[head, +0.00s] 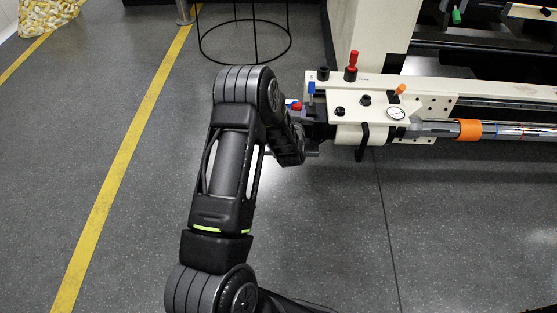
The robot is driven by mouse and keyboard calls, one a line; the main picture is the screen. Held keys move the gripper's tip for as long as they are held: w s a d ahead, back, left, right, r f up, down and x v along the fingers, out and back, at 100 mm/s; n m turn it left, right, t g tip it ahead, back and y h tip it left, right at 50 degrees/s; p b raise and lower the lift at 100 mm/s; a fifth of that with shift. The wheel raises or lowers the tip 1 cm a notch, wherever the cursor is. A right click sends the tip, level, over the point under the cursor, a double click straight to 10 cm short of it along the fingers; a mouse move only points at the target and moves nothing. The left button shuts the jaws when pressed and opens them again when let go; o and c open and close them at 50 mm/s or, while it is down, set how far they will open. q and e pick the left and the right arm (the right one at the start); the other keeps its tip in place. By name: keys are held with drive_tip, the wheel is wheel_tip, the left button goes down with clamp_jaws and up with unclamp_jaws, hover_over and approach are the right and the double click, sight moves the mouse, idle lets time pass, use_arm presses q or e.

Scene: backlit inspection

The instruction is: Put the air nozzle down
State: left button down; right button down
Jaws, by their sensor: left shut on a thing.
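My left arm comes up from the bottom, bends at the top and runs down to my left gripper (308,154), beside the left end of the cream machine. The gripper is seen from above and mostly hidden by my wrist. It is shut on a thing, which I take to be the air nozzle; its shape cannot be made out. A small blue and red piece (294,105) shows just behind the wrist; I cannot tell whether it belongs to the nozzle or the machine. My right gripper is not in view.
A black wire stand (245,58) stands behind my arm. The grey floor (330,235) is clear in front, with yellow lines at left.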

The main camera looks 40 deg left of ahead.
use_arm(q)
drive_tip(key=shift+s+a+f, duration=0.3)
drive_tip(key=shift+s+a, duration=0.05)
drive_tip(key=shift+a, duration=0.05)
wheel_tip(320, 180, down, 6)
drive_tip(key=b, duration=0.1)
drive_tip(key=shift+b, duration=0.35)
drive_tip(key=shift+f, duration=0.1)
drive_tip(key=shift+f+b, duration=0.6)
drive_tip(key=shift+f, duration=1.25)
drive_tip(key=shift+f, duration=0.1)
